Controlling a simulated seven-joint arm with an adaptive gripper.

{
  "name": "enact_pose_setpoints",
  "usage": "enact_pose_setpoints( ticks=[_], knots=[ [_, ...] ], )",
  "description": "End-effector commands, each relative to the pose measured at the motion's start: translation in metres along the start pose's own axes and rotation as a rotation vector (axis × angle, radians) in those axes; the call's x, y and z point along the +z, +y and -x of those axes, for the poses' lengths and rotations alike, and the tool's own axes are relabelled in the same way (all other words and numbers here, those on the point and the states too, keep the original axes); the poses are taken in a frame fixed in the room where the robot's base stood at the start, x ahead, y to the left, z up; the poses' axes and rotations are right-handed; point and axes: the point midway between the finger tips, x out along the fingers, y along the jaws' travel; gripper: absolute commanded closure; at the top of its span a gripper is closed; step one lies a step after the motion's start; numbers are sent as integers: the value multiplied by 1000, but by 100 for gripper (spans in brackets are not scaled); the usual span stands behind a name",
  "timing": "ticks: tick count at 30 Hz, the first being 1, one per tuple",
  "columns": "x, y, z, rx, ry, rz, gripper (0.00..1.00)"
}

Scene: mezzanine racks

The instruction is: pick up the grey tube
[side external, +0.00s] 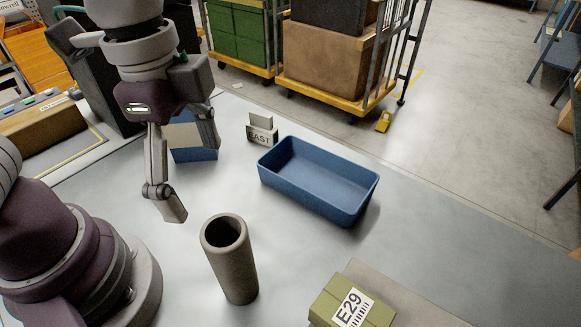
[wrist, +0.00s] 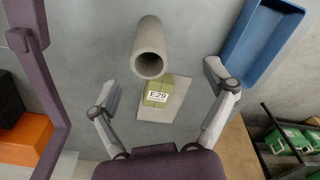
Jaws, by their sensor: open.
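The grey tube (side external: 232,262) stands upright on the grey table, its hollow top open. In the wrist view the tube (wrist: 150,42) shows above the middle, with its open end towards the camera. My gripper (side external: 194,178) is open and empty, up and to the left of the tube in the side view, apart from it. In the wrist view my gripper (wrist: 160,84) has its two fingers spread wide, with the tube beyond and between their lines. Nothing hides the tube.
A blue open bin (side external: 318,186) stands behind and right of the tube. A green box labelled E29 (side external: 350,300) lies on a flat board at the front right. A small sign (side external: 262,134) and a blue-and-white box (side external: 192,140) stand behind my gripper. Bare table surrounds the tube.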

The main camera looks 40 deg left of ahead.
Motion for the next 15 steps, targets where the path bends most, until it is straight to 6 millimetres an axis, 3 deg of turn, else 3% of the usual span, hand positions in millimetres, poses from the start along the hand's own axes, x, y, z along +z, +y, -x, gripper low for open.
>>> enact_pose_setpoints(
  ticks=[4, 15],
  knots=[
    [-7, 17, -14, 33, -60, -152, 17],
    [-11, 19, -75, 32, -62, -147, 17]
  ],
)
